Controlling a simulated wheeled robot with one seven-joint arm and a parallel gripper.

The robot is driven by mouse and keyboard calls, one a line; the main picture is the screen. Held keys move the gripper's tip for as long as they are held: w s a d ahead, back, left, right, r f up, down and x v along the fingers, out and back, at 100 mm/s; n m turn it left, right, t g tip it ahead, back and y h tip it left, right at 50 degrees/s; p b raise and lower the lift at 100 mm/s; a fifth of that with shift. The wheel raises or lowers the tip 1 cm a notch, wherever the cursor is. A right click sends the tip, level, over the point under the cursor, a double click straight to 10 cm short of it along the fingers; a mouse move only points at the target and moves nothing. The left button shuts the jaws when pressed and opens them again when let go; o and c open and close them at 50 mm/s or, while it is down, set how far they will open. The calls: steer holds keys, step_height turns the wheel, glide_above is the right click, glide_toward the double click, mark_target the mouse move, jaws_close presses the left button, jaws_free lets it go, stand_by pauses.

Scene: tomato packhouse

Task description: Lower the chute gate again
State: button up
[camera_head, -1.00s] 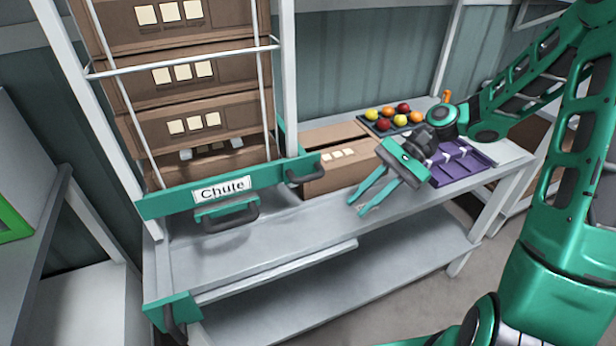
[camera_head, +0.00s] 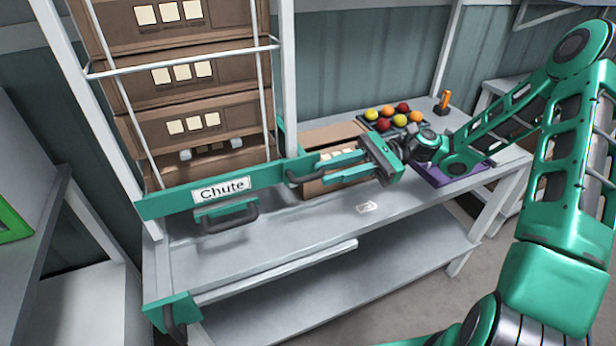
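The chute (camera_head: 264,90) holds a stack of brown cartons (camera_head: 195,122). A green crossbar labelled "Chute" (camera_head: 222,190) runs across its lower front, above the bench top. The fingers partly hide a carton (camera_head: 318,188) on the bench.
The grey bench top (camera_head: 290,235) is clear in front, with a small white label (camera_head: 367,207) on it. A dark tray (camera_head: 388,127) of red and yellow tomatoes and an orange item (camera_head: 445,99) stand at the back right. A purple tray (camera_head: 437,181) lies under my arm.

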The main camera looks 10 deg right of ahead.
mark_target(308, 179)
steer(key=shift+x, duration=2.95)
jaws_close()
steer(key=shift+f, duration=0.1)
